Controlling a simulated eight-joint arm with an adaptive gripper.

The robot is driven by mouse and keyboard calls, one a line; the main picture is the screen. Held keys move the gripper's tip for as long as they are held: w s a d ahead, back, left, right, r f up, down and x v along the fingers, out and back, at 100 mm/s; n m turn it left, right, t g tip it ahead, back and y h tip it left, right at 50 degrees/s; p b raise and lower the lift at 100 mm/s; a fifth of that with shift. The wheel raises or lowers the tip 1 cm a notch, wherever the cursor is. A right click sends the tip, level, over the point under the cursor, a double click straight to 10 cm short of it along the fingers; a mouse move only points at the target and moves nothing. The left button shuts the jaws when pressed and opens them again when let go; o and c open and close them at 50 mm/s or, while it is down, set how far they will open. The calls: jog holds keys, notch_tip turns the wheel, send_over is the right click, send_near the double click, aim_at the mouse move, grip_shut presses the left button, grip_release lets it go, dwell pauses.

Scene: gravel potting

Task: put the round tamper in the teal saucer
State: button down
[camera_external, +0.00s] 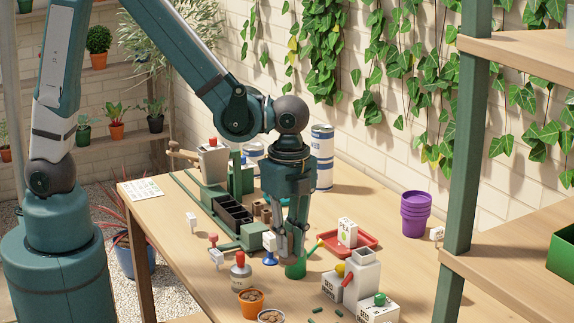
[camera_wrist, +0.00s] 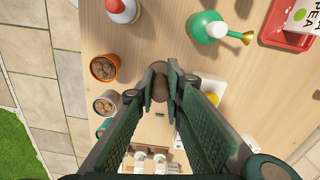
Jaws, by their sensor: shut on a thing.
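My gripper (camera_wrist: 163,78) is shut on a brown rounded piece (camera_wrist: 160,90), which I take to be the round tamper. Most of it is hidden between the fingers in the wrist view. In the external view my gripper (camera_external: 291,248) points down over the table, close behind the green watering can, and the held piece is hard to make out. A teal round-rimmed thing (camera_wrist: 101,132) shows at the left of the wrist view, partly covered by a finger. I cannot tell whether it is the teal saucer.
An orange pot (camera_external: 250,302) and a pale pot (camera_external: 271,316) stand near the front edge. A red-topped bottle (camera_external: 241,272), the green watering can (camera_external: 296,269), a red tray (camera_external: 363,246) and a white block-shaped stand (camera_external: 362,277) surround my gripper. Purple pots (camera_external: 415,214) stand right.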

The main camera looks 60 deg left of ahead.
dwell(0.4)
jog(key=shift+r, duration=2.6)
jog(key=shift+w+a+r, duration=0.1)
jog(key=shift+r, duration=0.3)
jog(key=w+a+n, duration=0.5)
jog(key=w+a, duration=1.2)
jog(key=a, duration=0.4)
jog(key=w+a+n+p, duration=0.1)
jog(key=w+a+n, duration=0.15)
jog(key=a, duration=1.15)
jog(key=w+a+n+p, duration=0.15)
jog(key=w+a, duration=0.25)
jog(key=a, duration=1)
jog(key=shift+w+d+f+b, duration=0.1)
jog(key=shift+f+b, duration=0.05)
jog(key=shift+f, duration=0.75)
jog(key=shift+d+f+b, duration=0.15)
jog(key=shift+f+b, duration=0.05)
jog(key=shift+f, duration=0.65)
jog(key=shift+w+d+f+b, duration=0.1)
jog(key=shift+f+b, duration=0.05)
jog(key=shift+f, duration=0.75)
